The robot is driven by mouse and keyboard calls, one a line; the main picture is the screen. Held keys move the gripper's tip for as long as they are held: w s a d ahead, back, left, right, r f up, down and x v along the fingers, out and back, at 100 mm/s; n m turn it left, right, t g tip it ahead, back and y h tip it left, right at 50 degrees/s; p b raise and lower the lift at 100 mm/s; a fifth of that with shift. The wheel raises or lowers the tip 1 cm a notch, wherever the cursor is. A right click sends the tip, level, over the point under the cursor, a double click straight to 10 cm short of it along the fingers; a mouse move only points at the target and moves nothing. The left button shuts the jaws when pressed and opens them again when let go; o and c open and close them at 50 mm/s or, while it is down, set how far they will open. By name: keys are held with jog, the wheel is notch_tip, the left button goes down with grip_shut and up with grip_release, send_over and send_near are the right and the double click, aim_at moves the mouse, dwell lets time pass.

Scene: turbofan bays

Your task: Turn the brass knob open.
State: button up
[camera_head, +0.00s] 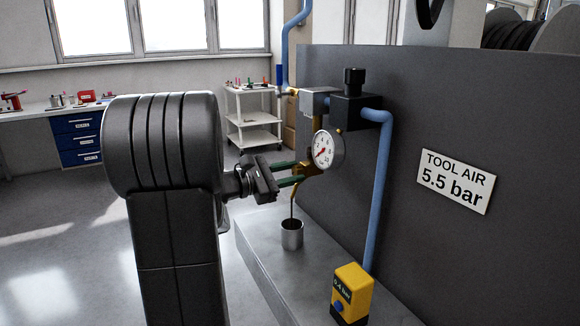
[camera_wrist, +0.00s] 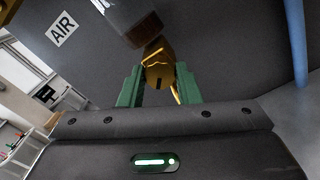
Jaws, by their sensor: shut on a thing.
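The brass knob (camera_wrist: 158,75) shows in the wrist view between the two green fingers of my gripper (camera_wrist: 160,88). It has a dark slot on its face. In the head view my gripper (camera_head: 292,174) reaches in from the left, and its green fingertips are at the brass part just below the round pressure gauge (camera_head: 327,150). The gripper is shut on the knob. The gauge's red needle shows, but its exact reading is too small to tell. The fingers and gauge partly hide the knob in the head view.
A blue pipe (camera_head: 376,200) and black regulator (camera_head: 357,108) are close right of the gauge. A metal cup (camera_head: 292,235) stands below on the grey ledge (camera_head: 272,262). A yellow device (camera_head: 352,293) stands at the front. A sign (camera_head: 455,181) reads TOOL AIR 5.5 bar.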

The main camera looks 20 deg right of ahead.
jog(key=shift+n, duration=0.3)
jog(key=o, duration=1)
jog(key=shift+a, duration=0.1)
jog(key=a, duration=0.9)
jog(key=s+a, duration=0.1)
jog(key=a, duration=0.3)
jog(key=shift+a, duration=0.3)
jog(key=shift+d, duration=0.1)
jog(key=d, duration=0.9)
jog(key=w+d, duration=0.1)
jog(key=d, duration=0.3)
jog(key=shift+d, duration=0.3)
